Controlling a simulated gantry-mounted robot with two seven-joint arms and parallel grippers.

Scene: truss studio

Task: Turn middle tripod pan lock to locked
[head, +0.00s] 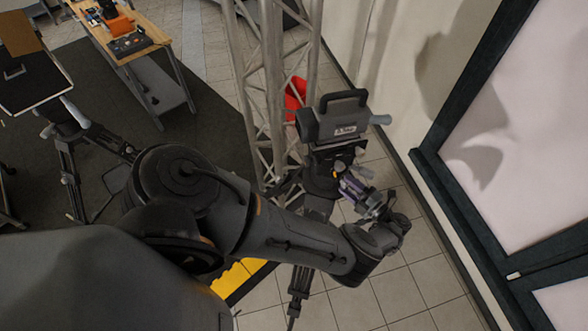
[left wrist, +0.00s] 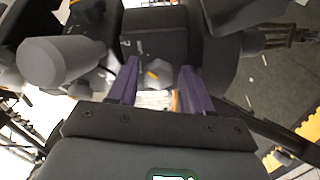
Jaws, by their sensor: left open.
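The middle tripod (head: 318,205) carries a dark video camera (head: 335,122) with a top handle. My left gripper (head: 350,184), with purple fingers, is at the tripod head (head: 322,176), below the camera. In the left wrist view the two fingers of the left gripper (left wrist: 160,92) stand apart. A small grey knob or lever with an orange mark (left wrist: 158,76) shows between them, against the dark head. It looks like the pan lock, but I cannot tell its position or whether the fingers touch it. My right gripper is not in view.
A metal truss (head: 268,90) stands just left of the tripod, with a red object (head: 296,97) behind it. A dark-framed panel (head: 470,190) is at the right. Another tripod (head: 68,150) is at the left. A thick grey cylinder (left wrist: 62,62) sits close left of the fingers.

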